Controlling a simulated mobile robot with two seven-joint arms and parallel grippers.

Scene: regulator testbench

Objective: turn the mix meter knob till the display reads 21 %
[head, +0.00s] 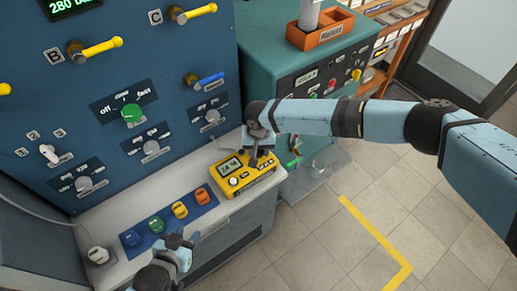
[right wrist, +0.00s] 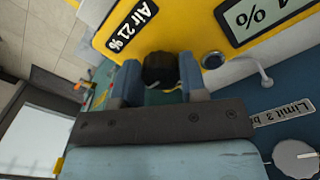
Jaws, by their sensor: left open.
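The yellow mix meter (head: 246,182) sits on the white bench ledge in the head view. Its display (head: 229,166) is small there and seems to read 24 %. In the right wrist view the display (right wrist: 262,18) is cut off by the top edge; a % sign and part of a digit show. The dark knob (right wrist: 160,68) lies between the fingers of my right gripper (right wrist: 160,84), which look closed against its sides. In the head view my right gripper (head: 257,160) covers the knob. My left gripper (head: 180,240) is open and empty, low by the coloured buttons.
An "Air 21 %" label (right wrist: 131,25) is on the meter. Several coloured buttons (head: 155,224) stand on a blue strip left of it. The blue panel (head: 120,80) with knobs and yellow handles rises behind. A green cabinet (head: 305,60) stands to the right.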

